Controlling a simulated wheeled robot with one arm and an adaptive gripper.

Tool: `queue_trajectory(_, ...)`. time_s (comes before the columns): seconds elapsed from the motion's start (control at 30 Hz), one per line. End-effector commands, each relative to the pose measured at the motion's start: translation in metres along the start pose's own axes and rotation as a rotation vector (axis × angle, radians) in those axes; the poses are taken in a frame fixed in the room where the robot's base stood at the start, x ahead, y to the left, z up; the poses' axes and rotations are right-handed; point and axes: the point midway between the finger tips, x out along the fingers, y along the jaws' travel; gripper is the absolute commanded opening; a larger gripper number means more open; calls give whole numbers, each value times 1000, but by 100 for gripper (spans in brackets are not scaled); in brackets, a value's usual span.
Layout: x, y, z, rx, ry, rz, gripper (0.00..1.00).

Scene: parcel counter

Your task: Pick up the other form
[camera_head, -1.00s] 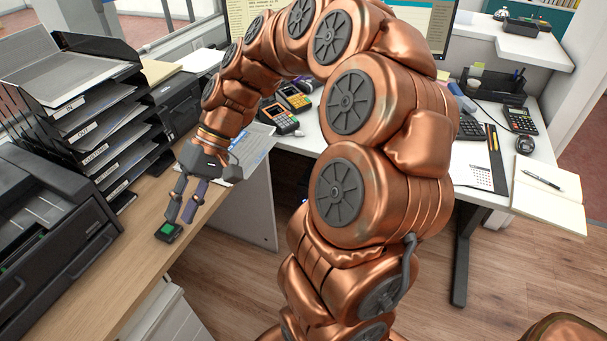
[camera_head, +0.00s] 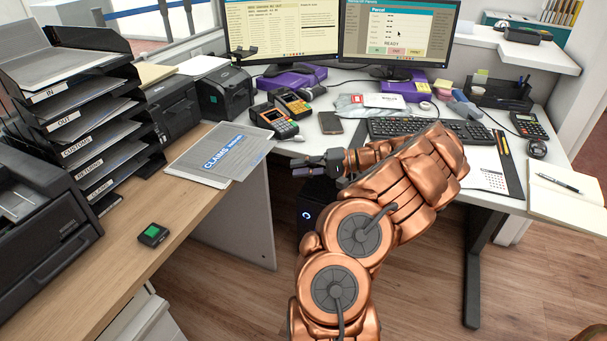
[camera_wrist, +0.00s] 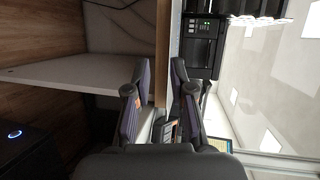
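My gripper (camera_head: 306,167) is low in front of the white desk's front edge in the head view, pointing left. In the wrist view its two fingers (camera_wrist: 159,82) stand apart with nothing held between them. A grey-white sheet or folder marked CLAIMS (camera_head: 222,153) lies on the wooden counter's far end, left of my gripper and apart from it. A white printed sheet (camera_head: 488,177) lies on the desk at right. I cannot tell which of these is the form named in the task.
A small black block with a green top (camera_head: 152,234) lies on the wooden counter (camera_head: 105,270). Labelled letter trays (camera_head: 85,125) and printers line its left side. Card terminals (camera_head: 273,120), a phone (camera_head: 330,122) and a keyboard (camera_head: 425,129) crowd the desk.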

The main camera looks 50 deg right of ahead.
Motion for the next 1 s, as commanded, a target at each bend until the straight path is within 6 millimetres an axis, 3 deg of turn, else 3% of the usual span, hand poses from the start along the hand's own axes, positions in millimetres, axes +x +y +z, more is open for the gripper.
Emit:
queue_trajectory(0.27, 5, 3, -7, 2, 15, -3, 23)
queue_trajectory(1.0, 71, -8, -32, 2, 13, -1, 23)
